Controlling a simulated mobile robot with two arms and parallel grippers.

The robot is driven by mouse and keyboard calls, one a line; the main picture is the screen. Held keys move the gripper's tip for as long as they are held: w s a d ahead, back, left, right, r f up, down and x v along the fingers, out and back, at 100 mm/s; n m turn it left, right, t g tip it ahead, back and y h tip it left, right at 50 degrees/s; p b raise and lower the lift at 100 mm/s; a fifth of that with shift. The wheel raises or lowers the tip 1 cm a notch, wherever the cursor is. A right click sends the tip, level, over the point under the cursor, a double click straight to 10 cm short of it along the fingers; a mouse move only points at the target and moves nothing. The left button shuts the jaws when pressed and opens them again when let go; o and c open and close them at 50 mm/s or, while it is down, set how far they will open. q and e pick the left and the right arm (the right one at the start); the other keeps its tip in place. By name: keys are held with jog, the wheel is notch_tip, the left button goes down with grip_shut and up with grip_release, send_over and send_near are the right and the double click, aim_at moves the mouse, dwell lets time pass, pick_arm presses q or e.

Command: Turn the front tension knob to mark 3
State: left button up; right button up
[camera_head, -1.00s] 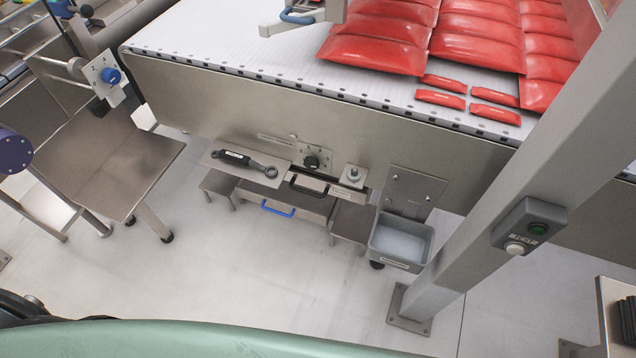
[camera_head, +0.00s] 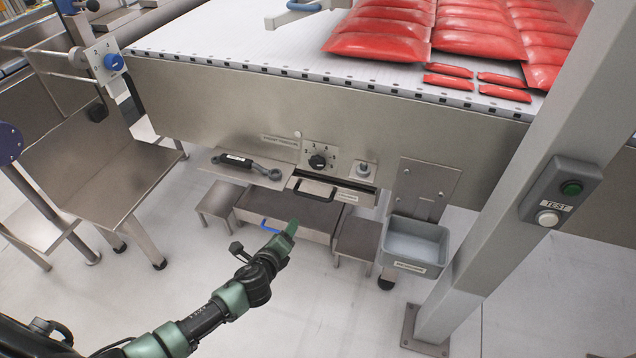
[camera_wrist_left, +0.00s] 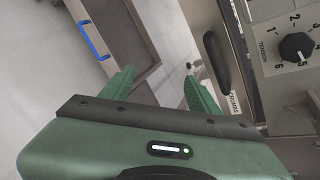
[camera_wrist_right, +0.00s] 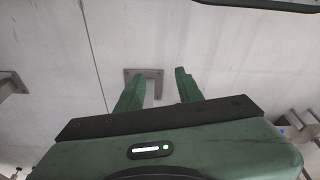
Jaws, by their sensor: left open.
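The front tension knob (camera_head: 318,161) is a small black dial on a grey plate in the conveyor's side panel. In the left wrist view the knob (camera_wrist_left: 297,47) is at the upper right edge, beside numbers and the word TENSION; its white mark seems to point towards 5. My left gripper (camera_head: 293,229) is below the knob and apart from it. In its wrist view the left gripper (camera_wrist_left: 160,88) is open and empty. My right gripper (camera_wrist_right: 158,84) is open and empty above the floor, outside the head view.
A black-handled tool (camera_head: 245,164) lies on a shelf left of the knob. A black-handled drawer (camera_head: 333,190) is below the knob. A grey bin (camera_head: 415,242) hangs at the right, near a post with a TEST button box (camera_head: 560,190). A blue knob (camera_head: 114,62) is far left.

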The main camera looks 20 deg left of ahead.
pick_arm(q)
jog(key=w+d+r+m+t+h+b, duration=0.1)
jog(key=w+d+r+m+t, duration=0.1)
jog(key=r+m, duration=0.15)
jog(key=w+d+r+m+t+b, duration=0.1)
jog(key=w+r+m+b, duration=0.1)
jog(key=r, duration=0.3)
jog(key=m+t, duration=0.2)
jog(key=m, duration=0.1)
send_near(316, 165)
jog(key=w, duration=0.2)
jog(key=shift+h, duration=0.4)
jog(key=w+b, duration=0.2)
jog(key=w, duration=0.4)
jog(key=shift+w+a, duration=0.1)
jog(key=shift+w, duration=0.55)
pick_arm(e)
jog(key=w+v, duration=0.2)
jog(key=v, duration=0.9)
jog(key=shift+d+r+t, duration=0.15)
jog(key=shift+r+t, duration=0.1)
jog(key=shift+t, duration=0.15)
jog(key=shift+s, duration=0.1)
pick_arm(q)
grip_shut()
